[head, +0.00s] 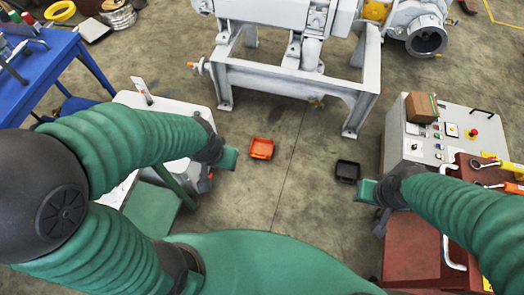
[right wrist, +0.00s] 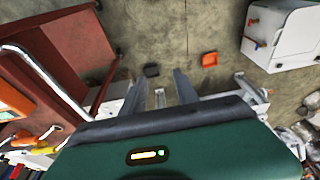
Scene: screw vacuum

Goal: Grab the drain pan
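Two small shallow pans lie on the concrete floor, and I cannot tell which one is the drain pan. The orange pan (head: 262,148) is near the middle of the head view, and the black pan (head: 347,171) is to its right. The right wrist view also shows the black pan (right wrist: 151,70) and the orange pan (right wrist: 209,59), both beyond the fingertips. My left gripper (head: 229,159) is left of the orange pan, its fingers not clear. My right gripper (head: 367,190) is above and near the black pan; in the right wrist view its fingers (right wrist: 160,80) are apart and empty.
A grey metal machine frame (head: 290,85) stands behind the pans. A control box (head: 440,135) and a dark red cart (head: 415,245) with tools are at the right. A blue table (head: 45,65) is at the upper left. The floor between the pans is clear.

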